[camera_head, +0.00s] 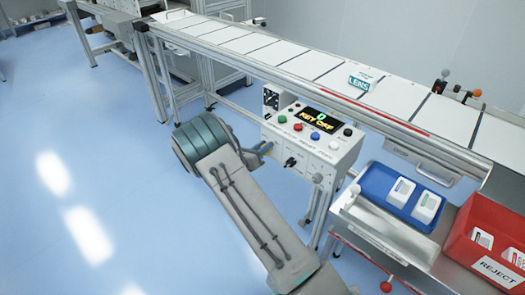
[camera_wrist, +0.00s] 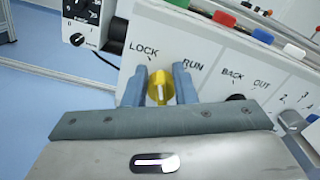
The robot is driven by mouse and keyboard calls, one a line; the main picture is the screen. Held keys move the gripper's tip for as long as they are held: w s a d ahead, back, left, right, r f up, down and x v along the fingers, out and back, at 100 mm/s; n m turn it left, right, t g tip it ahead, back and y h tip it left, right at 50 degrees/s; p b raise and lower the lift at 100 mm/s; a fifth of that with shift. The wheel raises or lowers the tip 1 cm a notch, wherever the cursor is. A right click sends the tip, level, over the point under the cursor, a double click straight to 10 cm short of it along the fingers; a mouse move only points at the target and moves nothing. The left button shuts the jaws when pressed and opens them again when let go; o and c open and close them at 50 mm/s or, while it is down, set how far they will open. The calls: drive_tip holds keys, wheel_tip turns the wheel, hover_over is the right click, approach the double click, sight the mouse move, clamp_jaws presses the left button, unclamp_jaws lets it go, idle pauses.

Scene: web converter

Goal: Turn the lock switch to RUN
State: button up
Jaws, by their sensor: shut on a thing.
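The lock switch (camera_wrist: 159,90) is a yellow knob with a pale mark on it, on the white front of the control box between the printed words LOCK on the left and RUN on the right. The pale mark looks roughly upright in the wrist view; which label it points to is unclear. My gripper (camera_wrist: 160,74) is shut on the switch, with one blue-grey finger on each side. In the head view my gripper (camera_head: 263,149) meets the left part of the control box (camera_head: 312,152), and the switch is hidden. The box's display (camera_head: 318,120) reads KEY OFF.
BACK/OUT and numbered controls lie right of the switch. A dial unit (camera_wrist: 90,22) stands at upper left. Coloured buttons top the box, and a conveyor (camera_head: 300,62) runs behind. A blue tray (camera_head: 372,190) and red REJECT bin (camera_head: 462,250) are at right. Floor at left is clear.

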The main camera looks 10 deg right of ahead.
drive_tip(key=m+b, duration=0.2)
drive_tip(key=m, duration=0.1)
drive_tip(key=shift+s+d+f+m+b, duration=0.1)
drive_tip(key=shift+s+f+m+b, duration=0.1)
drive_tip(key=shift+m+b, duration=0.15)
drive_tip(key=m+b, duration=0.1)
drive_tip(key=m, duration=0.1)
drive_tip(key=m+b, duration=0.1)
drive_tip(key=b, duration=0.1)
drive_tip(key=shift+s+d+m, duration=0.15)
drive_tip(key=shift+s+m, duration=0.05)
drive_tip(key=shift+m, duration=0.15)
drive_tip(key=m+b, duration=0.4)
drive_tip(key=shift+s+d+f, duration=0.15)
drive_tip(key=shift+s, duration=0.05)
drive_tip(key=shift+s+m+b, duration=0.1)
drive_tip(key=shift+m+b, duration=0.8)
drive_tip(key=shift+b, duration=0.35)
drive_tip(key=shift+m, duration=0.3)
drive_tip(key=o, duration=1)
